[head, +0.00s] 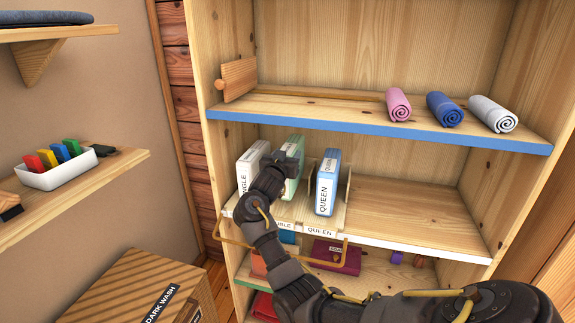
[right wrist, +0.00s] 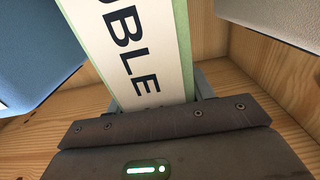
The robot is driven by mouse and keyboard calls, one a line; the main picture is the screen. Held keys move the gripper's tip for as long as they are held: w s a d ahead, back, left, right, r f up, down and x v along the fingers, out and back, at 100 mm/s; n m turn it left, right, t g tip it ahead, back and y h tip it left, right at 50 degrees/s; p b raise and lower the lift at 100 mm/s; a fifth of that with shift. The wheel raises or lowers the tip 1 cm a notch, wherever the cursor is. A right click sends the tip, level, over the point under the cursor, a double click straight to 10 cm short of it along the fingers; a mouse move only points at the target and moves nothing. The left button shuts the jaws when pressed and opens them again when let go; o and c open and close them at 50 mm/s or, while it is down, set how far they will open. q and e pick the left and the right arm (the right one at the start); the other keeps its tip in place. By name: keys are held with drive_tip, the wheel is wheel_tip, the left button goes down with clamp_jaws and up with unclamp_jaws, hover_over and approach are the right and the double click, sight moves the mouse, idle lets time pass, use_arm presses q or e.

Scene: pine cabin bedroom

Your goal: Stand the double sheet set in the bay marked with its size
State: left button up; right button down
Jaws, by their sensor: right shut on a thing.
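The double sheet set (head: 296,146) is a green-edged box on the middle shelf, between two other sets. In the right wrist view its white label (right wrist: 130,45) shows the letters "UBLE". My right gripper (head: 287,164) is shut on it from the front, and the arm hides its lower part. The bay label ending in "BLE" (head: 285,225) is on the shelf front below it, partly covered by my arm. I cannot tell whether the box's base touches the shelf. My left gripper is not in view.
A white-grey set marked "...NGLE" (head: 249,167) stands at left and a blue "QUEEN" set (head: 328,180) at right, both close. Brass wire dividers (head: 345,188) edge the bays. The shelf's right side (head: 415,205) is clear. Rolled towels (head: 445,109) lie on the shelf above.

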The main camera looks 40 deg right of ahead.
drive_tip(key=shift+w+d+f+p, duration=0.15)
drive_tip(key=shift+f+p, duration=0.3)
drive_tip(key=shift+f, duration=1.2)
drive_tip(key=shift+f, duration=0.2)
drive_tip(key=c, duration=0.6)
unclamp_jaws()
